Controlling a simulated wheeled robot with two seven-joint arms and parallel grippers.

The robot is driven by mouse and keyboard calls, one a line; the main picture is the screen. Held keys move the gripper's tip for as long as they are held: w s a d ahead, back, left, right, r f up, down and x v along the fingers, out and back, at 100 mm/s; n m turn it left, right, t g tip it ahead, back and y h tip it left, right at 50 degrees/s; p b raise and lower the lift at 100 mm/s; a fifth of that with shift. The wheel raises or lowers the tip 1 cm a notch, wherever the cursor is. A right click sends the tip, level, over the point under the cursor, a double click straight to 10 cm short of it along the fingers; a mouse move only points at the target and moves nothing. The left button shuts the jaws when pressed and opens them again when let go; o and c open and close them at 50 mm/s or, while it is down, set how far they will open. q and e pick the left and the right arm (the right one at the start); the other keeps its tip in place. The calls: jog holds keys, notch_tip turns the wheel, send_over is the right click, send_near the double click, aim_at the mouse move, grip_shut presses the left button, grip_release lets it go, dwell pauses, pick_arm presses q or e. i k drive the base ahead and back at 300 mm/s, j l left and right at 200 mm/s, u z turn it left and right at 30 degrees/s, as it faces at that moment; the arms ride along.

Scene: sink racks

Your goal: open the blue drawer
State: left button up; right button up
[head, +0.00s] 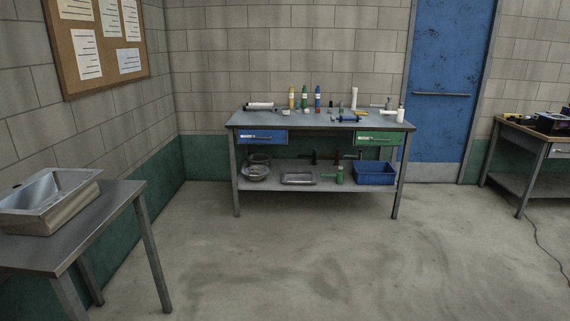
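The blue drawer (262,137) is at the left front under the top of a grey metal workbench (320,122), across the room. It has a pale bar handle and a small white label, and its front looks flush with the bench, so it appears closed. A green drawer (378,139) is at the right front of the same bench. Neither of my grippers is in view.
Bottles, tubes and tools stand on the bench top. Its lower shelf holds bowls, a tray and a blue bin (375,174). A table with a metal sink (48,203) stands at left, another workbench (537,150) at right. Open concrete floor (300,260) lies between.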

aim_at(264, 130)
jog(key=i+u, duration=0.1)
jog(key=i, duration=0.45)
jog(key=i+u, duration=0.1)
jog(key=i, duration=0.5)
jog(key=i+l+u, duration=0.1)
jog(key=i, duration=0.45)
jog(key=i+l+u, duration=0.1)
jog(key=i+l, duration=0.15)
jog(key=i, duration=0.35)
